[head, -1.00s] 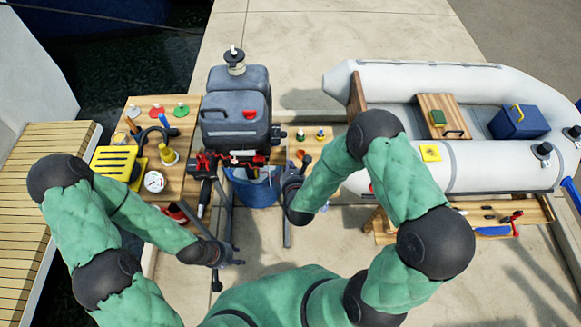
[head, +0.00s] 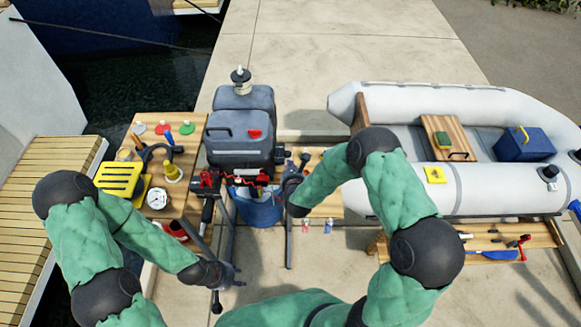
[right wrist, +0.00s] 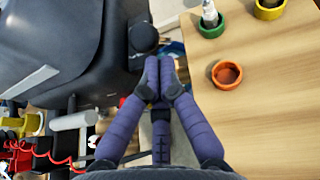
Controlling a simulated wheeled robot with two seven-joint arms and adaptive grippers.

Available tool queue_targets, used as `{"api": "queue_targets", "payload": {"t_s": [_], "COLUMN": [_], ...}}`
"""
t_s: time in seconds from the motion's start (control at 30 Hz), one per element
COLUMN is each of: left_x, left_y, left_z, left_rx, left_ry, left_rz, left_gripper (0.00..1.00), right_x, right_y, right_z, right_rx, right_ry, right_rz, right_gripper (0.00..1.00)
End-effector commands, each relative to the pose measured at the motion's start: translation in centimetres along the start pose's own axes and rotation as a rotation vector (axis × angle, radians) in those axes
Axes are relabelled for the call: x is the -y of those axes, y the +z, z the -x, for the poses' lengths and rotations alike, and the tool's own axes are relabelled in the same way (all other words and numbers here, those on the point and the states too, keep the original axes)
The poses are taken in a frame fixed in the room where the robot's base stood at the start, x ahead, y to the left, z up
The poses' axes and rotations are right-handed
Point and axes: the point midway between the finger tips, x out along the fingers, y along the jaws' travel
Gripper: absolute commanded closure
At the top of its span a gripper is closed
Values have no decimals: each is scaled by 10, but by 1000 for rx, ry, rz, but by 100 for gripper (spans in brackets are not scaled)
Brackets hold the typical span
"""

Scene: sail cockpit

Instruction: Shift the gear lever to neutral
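The grey outboard motor (head: 240,135) stands in the middle of the head view. On its right side is a black knob (head: 280,154), which may be the gear lever; a round black knob (right wrist: 143,38) beside the motor housing shows in the right wrist view. My right gripper (right wrist: 166,78) has its purple fingers drawn together just below that knob in the picture, with nothing clearly between them. My left gripper (head: 228,276) is low in front of the motor, too small and dark to read.
A wooden bench with a yellow case (head: 119,180) and a gauge (head: 157,198) stands left of the motor. A wooden top with a green ring (right wrist: 211,25) and an orange ring (right wrist: 227,74) lies to the right. A blue bucket (head: 257,208) is below the motor. An inflatable boat (head: 480,190) is further right.

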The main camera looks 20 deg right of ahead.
Motion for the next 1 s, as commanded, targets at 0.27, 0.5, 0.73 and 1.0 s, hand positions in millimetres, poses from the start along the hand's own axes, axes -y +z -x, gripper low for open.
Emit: {"api": "queue_targets", "payload": {"t_s": [0.27, 0.5, 0.73, 1.0], "left_x": [-2, -4, -6, -7], "left_y": [0, 0, 1, 1], "left_z": [4, 11, 15, 20], "left_rx": [0, 0, 0, 0], "left_ry": [0, 0, 0, 0], "left_rz": [0, 0, 0, 0], "left_gripper": [60, 60, 60, 60], "right_x": [0, 1, 2, 2], "right_y": [4, 8, 11, 16], "right_z": [0, -1, -2, -4], "right_rx": [-25, -91, -134, -193], "right_ry": [3, 10, 15, 21], "right_rz": [-3, -11, -15, -22], "right_gripper": [100, 100, 100, 100]}}
